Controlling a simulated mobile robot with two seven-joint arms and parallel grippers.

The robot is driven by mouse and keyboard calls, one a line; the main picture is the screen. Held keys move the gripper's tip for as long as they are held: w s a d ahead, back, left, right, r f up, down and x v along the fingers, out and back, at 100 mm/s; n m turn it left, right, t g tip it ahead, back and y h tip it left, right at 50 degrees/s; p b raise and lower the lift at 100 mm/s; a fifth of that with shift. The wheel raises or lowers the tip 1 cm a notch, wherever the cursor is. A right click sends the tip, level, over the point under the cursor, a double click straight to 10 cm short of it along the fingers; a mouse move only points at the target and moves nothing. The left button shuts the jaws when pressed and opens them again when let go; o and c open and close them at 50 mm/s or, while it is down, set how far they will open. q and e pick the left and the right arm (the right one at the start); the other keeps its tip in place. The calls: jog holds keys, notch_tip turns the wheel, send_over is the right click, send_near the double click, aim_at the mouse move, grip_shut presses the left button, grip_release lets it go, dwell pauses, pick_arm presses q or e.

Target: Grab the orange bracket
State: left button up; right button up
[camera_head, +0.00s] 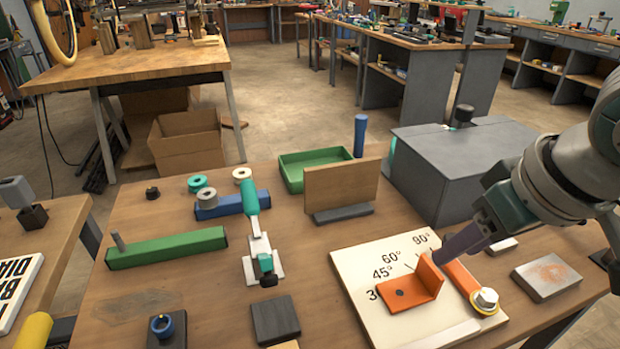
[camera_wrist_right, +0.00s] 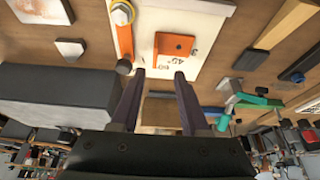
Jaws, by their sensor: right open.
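The orange bracket (camera_head: 409,289) is an L-shaped piece with a flat, holed base and an upright flange, lying on a white angle board (camera_head: 360,258) marked with degrees. It also shows in the right wrist view (camera_wrist_right: 174,44), beyond the fingertips. My right gripper (camera_head: 440,257) comes in from the right, just behind the bracket's upright flange in the head view. Its two fingers (camera_wrist_right: 160,76) are apart with nothing between them in the right wrist view. Any contact with the bracket cannot be told. My left gripper is not in view.
An orange bar with a bolt (camera_head: 485,299) lies right of the bracket on the board. A large grey box (camera_head: 450,170) stands behind, near my right arm.

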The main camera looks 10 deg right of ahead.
aim_at(433, 266)
jog(key=b+x, duration=0.1)
jog(key=x, duration=0.2)
jog(key=shift+w+d+f, duration=0.15)
jog(key=shift+w+f, duration=0.1)
jog(key=shift+w, duration=0.05)
jog(key=x, duration=0.1)
jog(key=b+x, duration=0.1)
jog(key=x, duration=0.1)
jog(key=b+x, duration=0.1)
jog(key=x, duration=0.1)
jog(key=shift+d, duration=0.3)
jog(key=shift+w+f+b, duration=0.2)
jog(key=shift+f+b, duration=0.1)
jog(key=shift+f, duration=0.2)
jog(key=c, duration=0.7)
grip_shut()
jog(key=shift+r, duration=0.1)
